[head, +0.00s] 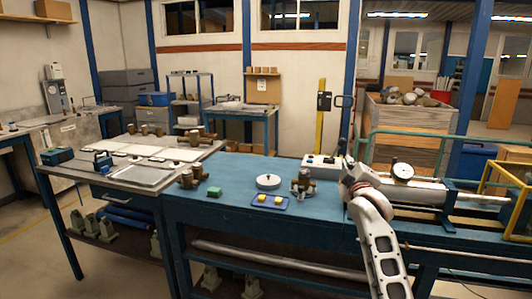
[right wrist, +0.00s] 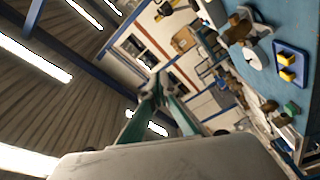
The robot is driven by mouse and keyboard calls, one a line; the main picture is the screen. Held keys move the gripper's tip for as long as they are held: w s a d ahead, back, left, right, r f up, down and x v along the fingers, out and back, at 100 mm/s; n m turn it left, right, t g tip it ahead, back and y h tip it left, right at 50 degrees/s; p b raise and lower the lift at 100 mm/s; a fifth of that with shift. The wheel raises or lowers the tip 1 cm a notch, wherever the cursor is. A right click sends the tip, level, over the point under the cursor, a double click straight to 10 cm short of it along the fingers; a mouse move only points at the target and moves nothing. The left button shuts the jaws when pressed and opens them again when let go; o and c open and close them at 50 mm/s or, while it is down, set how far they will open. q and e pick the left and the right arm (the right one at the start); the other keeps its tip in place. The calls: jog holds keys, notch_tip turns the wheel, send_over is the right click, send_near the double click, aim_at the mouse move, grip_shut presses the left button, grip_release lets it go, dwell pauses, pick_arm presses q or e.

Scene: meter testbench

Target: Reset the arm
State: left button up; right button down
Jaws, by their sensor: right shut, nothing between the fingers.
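My right arm rises from the lower right of the head view and bends over the blue workbench (head: 235,180). My right gripper (head: 349,163) is at its upper end, small and partly hidden by the wrist. In the right wrist view the two green fingers of the right gripper (right wrist: 158,84) meet at their tips with nothing between them. The gripper is up in the air, with the room's ceiling and far wall behind it. My left arm and gripper are in neither view.
The bench carries a white round part (head: 268,182), a blue tray (head: 287,204) with yellow pieces, a green block (head: 214,191) and brass meter parts (head: 190,179). A dial gauge (head: 402,172) sits on the test rig at the right, close to my right arm.

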jog(key=s+f+m+g+y, duration=0.1)
jog(key=s+f, duration=0.4)
jog(key=f, duration=0.5)
jog(key=s+f+m+g, duration=0.1)
jog(key=s+f, duration=0.5)
jog(key=f, duration=0.4)
jog(key=s+f+g+y, duration=0.1)
jog(key=s+f, duration=0.4)
jog(key=f, duration=0.6)
jog(key=s+a+f+m+g+y, duration=0.1)
jog(key=s+f, duration=0.4)
jog(key=s, duration=0.5)
jog(key=s+a+f+m+g+y, duration=0.1)
jog(key=s+a+f+m+g, duration=0.1)
jog(key=s+f, duration=0.4)
jog(key=s+a+f+m+g, duration=0.1)
jog(key=s+f, duration=0.5)
jog(key=s, duration=1)
jog(key=shift+a+g+y, duration=0.3)
jog(key=shift+a+y, duration=0.1)
jog(key=shift+a, duration=0.35)
jog(key=shift+w, duration=0.1)
